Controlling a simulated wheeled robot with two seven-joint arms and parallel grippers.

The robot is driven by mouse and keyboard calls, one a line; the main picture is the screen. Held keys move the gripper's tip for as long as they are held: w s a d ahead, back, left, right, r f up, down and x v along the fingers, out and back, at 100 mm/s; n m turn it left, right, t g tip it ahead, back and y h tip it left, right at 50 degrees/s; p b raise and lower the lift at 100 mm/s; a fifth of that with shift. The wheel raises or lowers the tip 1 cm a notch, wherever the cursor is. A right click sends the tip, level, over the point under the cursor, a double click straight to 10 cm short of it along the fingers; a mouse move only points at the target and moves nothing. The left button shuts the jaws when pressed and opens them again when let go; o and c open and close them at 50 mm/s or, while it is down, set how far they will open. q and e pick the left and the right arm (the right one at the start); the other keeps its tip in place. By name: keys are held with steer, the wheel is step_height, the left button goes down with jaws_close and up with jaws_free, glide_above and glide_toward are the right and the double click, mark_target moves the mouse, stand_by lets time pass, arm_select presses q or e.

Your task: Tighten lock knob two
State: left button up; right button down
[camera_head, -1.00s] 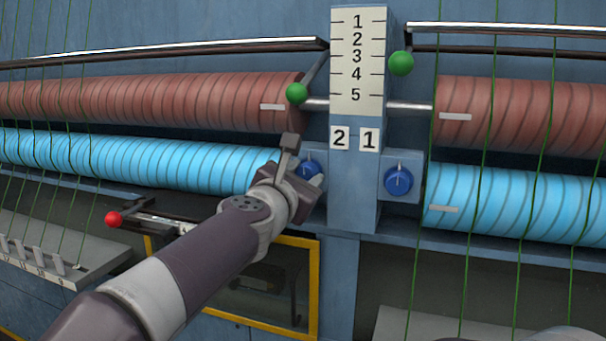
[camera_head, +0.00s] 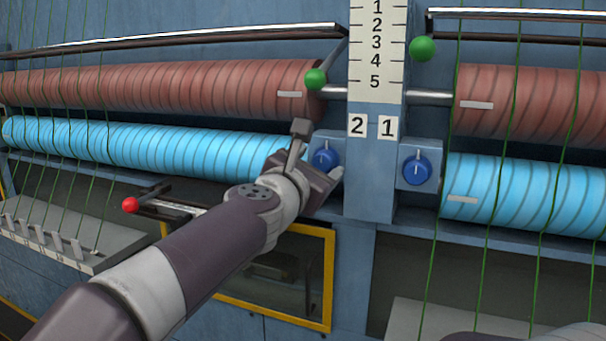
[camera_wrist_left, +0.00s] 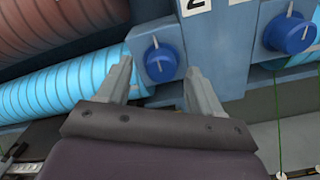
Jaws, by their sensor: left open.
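Lock knob two is the blue round knob (camera_head: 325,159) on a blue-grey block under the "2" label (camera_head: 357,125). It also shows in the left wrist view (camera_wrist_left: 160,62), with a pale pointer line near upright. My left gripper (camera_head: 318,153) is open in front of it. In the left wrist view the two fingers (camera_wrist_left: 158,70) stand on either side of the knob's lower part, with the knob seen beyond and between the tips. I cannot tell whether they touch it. The matching knob (camera_head: 417,170) under the "1" label (camera_head: 388,128) is to the right.
Red rollers (camera_head: 180,90) and blue rollers (camera_head: 130,145) flank the scale post (camera_head: 376,50). Green balls (camera_head: 316,79) are on levers above the knobs. A red-ended lever (camera_head: 130,205) and a yellow frame (camera_head: 330,280) lie below. Green cords (camera_head: 487,200) hang at right.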

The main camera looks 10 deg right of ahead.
arm_select(q)
steer(key=b+v, duration=0.1)
steer(key=v, duration=1)
steer(key=shift+r, duration=0.3)
steer(key=shift+a, duration=0.1)
